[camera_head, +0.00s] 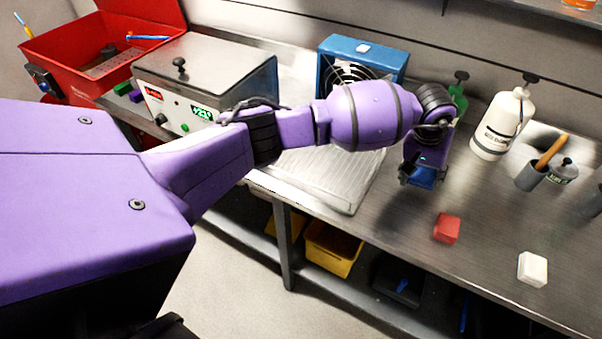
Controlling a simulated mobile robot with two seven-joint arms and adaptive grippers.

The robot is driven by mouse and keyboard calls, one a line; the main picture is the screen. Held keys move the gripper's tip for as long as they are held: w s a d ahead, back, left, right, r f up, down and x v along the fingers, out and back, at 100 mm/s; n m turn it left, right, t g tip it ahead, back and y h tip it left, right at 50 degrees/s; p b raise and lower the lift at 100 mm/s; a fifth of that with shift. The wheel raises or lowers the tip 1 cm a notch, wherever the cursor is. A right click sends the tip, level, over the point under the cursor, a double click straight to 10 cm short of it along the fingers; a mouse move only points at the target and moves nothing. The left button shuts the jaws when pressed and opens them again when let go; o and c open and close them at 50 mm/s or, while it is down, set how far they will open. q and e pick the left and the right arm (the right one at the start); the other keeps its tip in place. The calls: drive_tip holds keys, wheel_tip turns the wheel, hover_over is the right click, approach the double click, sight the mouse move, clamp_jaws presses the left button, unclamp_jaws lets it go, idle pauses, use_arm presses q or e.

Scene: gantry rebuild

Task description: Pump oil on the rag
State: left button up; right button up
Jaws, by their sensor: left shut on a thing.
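My left gripper (424,174) hangs over the steel bench (388,222) at the end of my purple arm, pointing down. It is shut on a small blue thing, mostly hidden by the fingers; I cannot tell whether this is the rag. A white bottle (495,138) with a black pump top stands upright to the right of the gripper, apart from it. A green bottle (459,98) with a black top stands just behind the gripper, partly hidden. I cannot tell which bottle holds oil. My right gripper is not in view.
A red block (446,228) and a white block (532,269) lie near the bench's front. A grey cup (530,177) with a wooden handle stands right. A blue fan box (390,58), a metal bath (212,67) and a red bin (58,46) stand behind or left.

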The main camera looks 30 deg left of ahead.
use_arm(q)
drive_tip(key=shift+w+f, duration=0.15)
drive_tip(key=shift+w, duration=1.6)
drive_tip(key=shift+w+f, duration=0.2)
drive_tip(key=shift+w, duration=1.55)
drive_tip(key=shift+w+f, duration=0.15)
drive_tip(key=shift+w, duration=1.6)
